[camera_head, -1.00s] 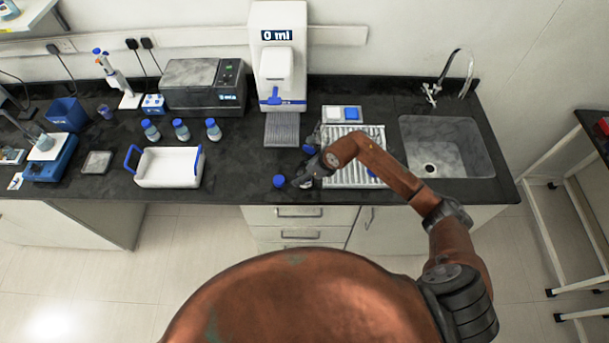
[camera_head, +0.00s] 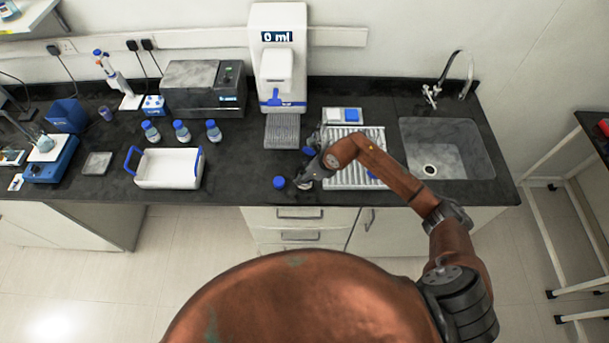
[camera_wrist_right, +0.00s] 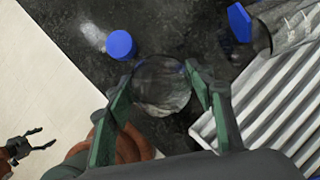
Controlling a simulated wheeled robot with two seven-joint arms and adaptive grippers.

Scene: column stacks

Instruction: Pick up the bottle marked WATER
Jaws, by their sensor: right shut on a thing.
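My right gripper (camera_head: 303,182) is low over the front of the counter. In the right wrist view (camera_wrist_right: 164,100) its green-padded fingers are shut on a clear, round vessel (camera_wrist_right: 163,82), with no cap visible on it. I cannot read a mark on it. A round blue cap (camera_head: 279,182) is on the counter just left of the gripper, and it also shows in the wrist view (camera_wrist_right: 120,44). Three blue-capped bottles (camera_head: 151,131), (camera_head: 182,131), (camera_head: 213,130) stand behind the white tray; their labels are too small to read. My left gripper (camera_wrist_right: 38,139) shows open and empty in the wrist view.
A ribbed white drainer (camera_head: 352,165) lies right of the gripper, with a blue-capped container (camera_wrist_right: 262,34) near its edge. The sink (camera_head: 445,140) is farther right. A white tray with blue handles (camera_head: 168,168) is at left. The dispenser (camera_head: 278,60) reads 0 ml. Counter between tray and gripper is clear.

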